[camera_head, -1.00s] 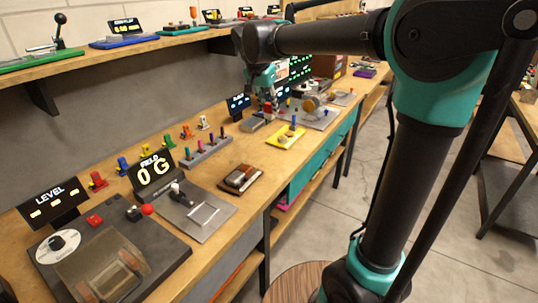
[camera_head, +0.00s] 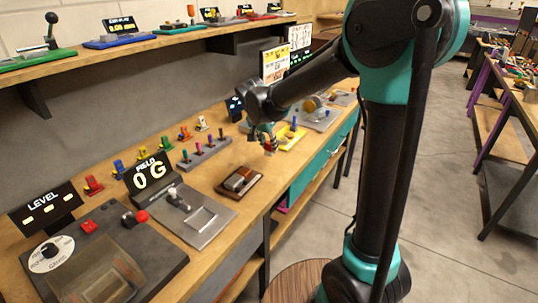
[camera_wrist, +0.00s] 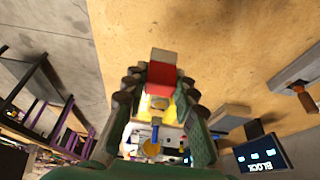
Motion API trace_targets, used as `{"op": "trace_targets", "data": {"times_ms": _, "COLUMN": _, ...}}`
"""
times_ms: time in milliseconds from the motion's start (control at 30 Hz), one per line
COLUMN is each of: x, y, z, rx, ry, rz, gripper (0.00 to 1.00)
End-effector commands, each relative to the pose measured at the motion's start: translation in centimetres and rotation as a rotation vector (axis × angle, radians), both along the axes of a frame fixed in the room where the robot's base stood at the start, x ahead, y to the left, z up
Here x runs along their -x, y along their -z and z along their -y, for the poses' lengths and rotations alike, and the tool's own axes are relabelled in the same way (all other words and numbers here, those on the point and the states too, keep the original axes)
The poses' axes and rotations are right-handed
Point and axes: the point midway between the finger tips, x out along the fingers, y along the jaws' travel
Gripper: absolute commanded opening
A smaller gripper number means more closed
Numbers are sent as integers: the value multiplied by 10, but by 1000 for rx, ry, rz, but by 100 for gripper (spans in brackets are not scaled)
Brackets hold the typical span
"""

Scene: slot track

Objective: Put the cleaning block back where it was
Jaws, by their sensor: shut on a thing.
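The cleaning block, red with a pale end (camera_wrist: 162,75), is held between the fingertips of my gripper (camera_wrist: 161,90) in the wrist view. In the head view my gripper (camera_head: 268,142) is over the bench, and a little red (camera_head: 270,149) of the block shows under it. Its height above the wood cannot be told exactly. A small sign reading BLOCK (camera_wrist: 263,158) stands at the lower right of the wrist view. A yellow plate (camera_head: 290,137) lies behind my gripper, partly hidden by it.
A brown tray with a dark piece (camera_head: 240,181) sits nearer on the bench. The FIELD panel (camera_head: 205,218), LEVEL panel (camera_head: 45,210) and a rack of coloured pegs (camera_head: 204,152) stand left. Bare wood (camera_wrist: 210,40) lies beyond the block. A shelf (camera_head: 140,47) runs above.

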Motion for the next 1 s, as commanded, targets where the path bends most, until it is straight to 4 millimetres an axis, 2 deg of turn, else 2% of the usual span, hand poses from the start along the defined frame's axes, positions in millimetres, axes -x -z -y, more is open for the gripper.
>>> {"op": "trace_targets", "data": {"times_ms": 400, "x": 0, "y": 41, "z": 0, "rx": 0, "ry": 0, "rz": 0, "gripper": 0}}
{"op": "trace_targets", "data": {"times_ms": 767, "x": 0, "y": 44, "z": 0, "rx": 0, "ry": 0, "rz": 0, "gripper": 0}}
{"op": "trace_targets", "data": {"times_ms": 800, "x": 0, "y": 44, "z": 0, "rx": 0, "ry": 0, "rz": 0, "gripper": 29}}
{"op": "trace_targets", "data": {"times_ms": 933, "x": 0, "y": 44, "z": 0, "rx": 0, "ry": 0, "rz": 0, "gripper": 45}}
{"op": "trace_targets", "data": {"times_ms": 1000, "x": 0, "y": 44, "z": 0, "rx": 0, "ry": 0, "rz": 0, "gripper": 48}}
